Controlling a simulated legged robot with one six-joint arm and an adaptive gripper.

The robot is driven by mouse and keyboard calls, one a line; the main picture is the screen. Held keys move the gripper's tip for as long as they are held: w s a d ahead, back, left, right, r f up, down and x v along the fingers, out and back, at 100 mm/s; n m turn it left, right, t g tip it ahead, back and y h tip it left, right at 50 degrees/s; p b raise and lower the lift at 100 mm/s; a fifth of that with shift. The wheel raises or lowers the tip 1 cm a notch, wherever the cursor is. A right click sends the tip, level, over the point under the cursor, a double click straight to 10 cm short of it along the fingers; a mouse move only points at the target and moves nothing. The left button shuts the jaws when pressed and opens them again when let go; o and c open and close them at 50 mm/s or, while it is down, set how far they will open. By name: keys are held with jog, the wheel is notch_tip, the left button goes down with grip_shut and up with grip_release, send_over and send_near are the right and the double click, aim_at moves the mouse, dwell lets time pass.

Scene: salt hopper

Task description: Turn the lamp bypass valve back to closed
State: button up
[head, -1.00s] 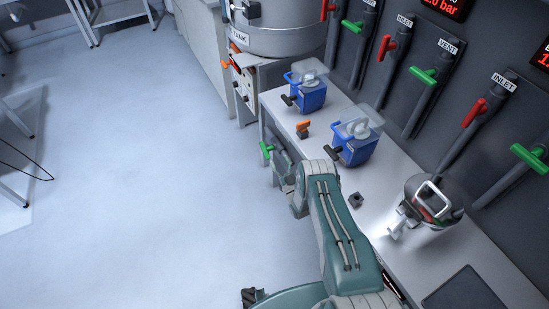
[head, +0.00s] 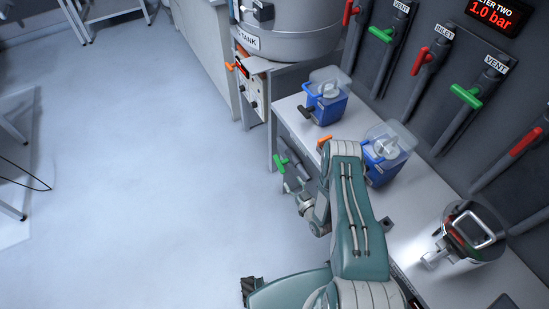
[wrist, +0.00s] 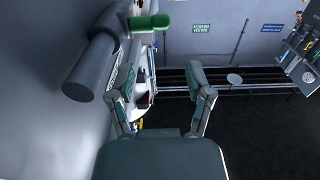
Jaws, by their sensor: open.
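No readable lamp bypass label shows, so I cannot tell for sure which valve it is. A green valve handle (head: 281,161) is at the bench's near left edge; a green handle on a thick grey cylinder (wrist: 150,23) is at the upper left in the wrist view. An orange handle (head: 324,143) on the bench is partly behind my arm. Another orange handle (head: 232,67) is on the panel below the tank. My gripper (wrist: 157,75) is open and empty, its left finger just below the grey cylinder in the picture. In the head view my gripper (head: 293,187) is close to the bench-edge green handle.
Two blue containers with clear lids (head: 325,105) (head: 383,160) and a metal vessel (head: 470,230) stand on the white bench (head: 425,205). Red and green valve handles line the dark wall panel (head: 398,90).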

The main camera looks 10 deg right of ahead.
aim_at(281, 167)
jog(key=x, duration=1)
jog(key=shift+w+a+f, duration=0.25)
jog(key=shift+w, duration=0.1)
jog(key=shift+d, duration=0.1)
grip_shut()
